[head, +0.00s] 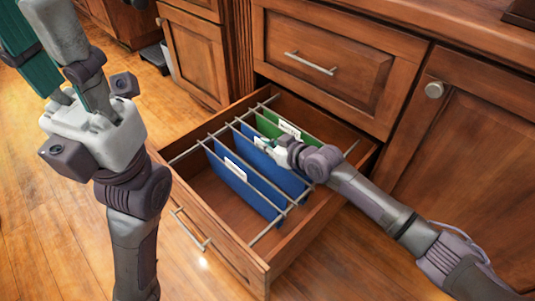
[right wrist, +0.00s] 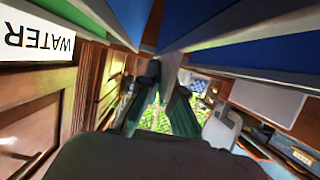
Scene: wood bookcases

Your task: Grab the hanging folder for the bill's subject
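In the head view, the open drawer holds a green hanging folder (head: 290,122) at the back, a middle blue folder (head: 285,178) and a front blue folder (head: 240,180). The green folder's tag reads WATER (right wrist: 36,40) in the right wrist view. The front folder's white tag (head: 235,168) is unreadable; the middle folder's tag is partly behind my gripper. My right gripper (head: 266,144) is at the middle folder's top edge. Its fingers (right wrist: 163,100) close in on both sides of that edge. My left gripper (head: 62,75) is raised at left, its fingers apart and partly cut off. No bill is seen.
The folders hang among metal rails in the wooden drawer (head: 272,272). A shut drawer (head: 345,78) is above and behind it, with a cabinet door (head: 470,140) at right. The wood floor (head: 60,235) is clear at left.

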